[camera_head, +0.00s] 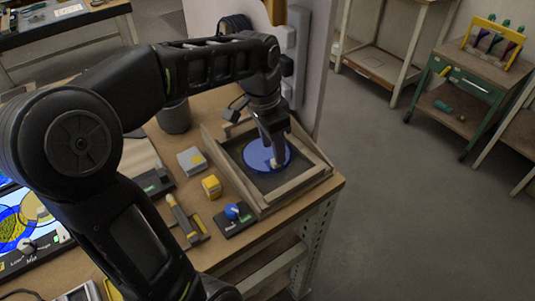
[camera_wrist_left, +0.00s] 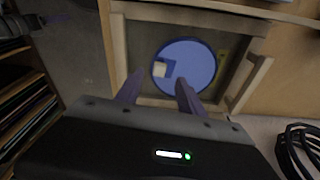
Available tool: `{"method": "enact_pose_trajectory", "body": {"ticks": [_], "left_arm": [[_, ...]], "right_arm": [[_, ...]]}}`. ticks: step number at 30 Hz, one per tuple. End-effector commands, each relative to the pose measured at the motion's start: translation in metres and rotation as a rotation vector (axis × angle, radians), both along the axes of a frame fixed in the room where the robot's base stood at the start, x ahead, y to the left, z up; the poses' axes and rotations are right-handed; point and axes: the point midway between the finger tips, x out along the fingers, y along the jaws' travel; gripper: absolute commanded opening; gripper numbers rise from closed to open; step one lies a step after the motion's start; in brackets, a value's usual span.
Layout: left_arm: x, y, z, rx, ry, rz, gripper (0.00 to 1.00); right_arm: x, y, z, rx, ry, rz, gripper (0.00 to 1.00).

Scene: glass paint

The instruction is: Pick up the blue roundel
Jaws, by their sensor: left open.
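The blue roundel (camera_head: 267,155) is a flat round disc lying in a shallow wooden tray (camera_head: 304,179) on the bench. In the left wrist view the roundel (camera_wrist_left: 194,64) shows whole, with a small pale square patch (camera_wrist_left: 160,69) on its left part. My left gripper (camera_head: 275,158) hangs over the tray and points down at the roundel. In the left wrist view its two fingers (camera_wrist_left: 158,92) stand apart with nothing between them. The fingertips lie near the disc's edge in that view, and I cannot tell whether they touch it. My right gripper is not in view.
A blue knob (camera_head: 233,211), a yellow block (camera_head: 211,186) and a grey box (camera_head: 191,160) stand left of the tray. A dark cup (camera_head: 174,116) is behind them. A white post (camera_head: 312,70) rises behind the tray. A coiled black cable (camera_wrist_left: 300,150) lies beside it.

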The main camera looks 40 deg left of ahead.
Motion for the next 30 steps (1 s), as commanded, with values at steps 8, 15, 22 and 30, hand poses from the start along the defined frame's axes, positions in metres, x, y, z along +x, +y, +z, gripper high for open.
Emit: {"method": "enact_pose_trajectory", "body": {"ticks": [8, 15, 22, 30], "left_arm": [[0.004, -0.003, -0.037, -0.001, 0.003, 0.002, 0.45], [0.004, -0.003, -0.039, 0.000, 0.000, 0.001, 0.45], [0.004, -0.004, -0.039, 0.000, 0.000, 0.001, 0.45], [0.004, -0.004, -0.039, 0.000, 0.000, 0.001, 0.37]], "right_arm": [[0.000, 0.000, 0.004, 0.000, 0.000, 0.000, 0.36], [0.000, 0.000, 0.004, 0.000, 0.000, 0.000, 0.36], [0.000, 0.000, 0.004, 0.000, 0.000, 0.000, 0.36], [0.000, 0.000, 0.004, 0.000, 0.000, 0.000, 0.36]]}}
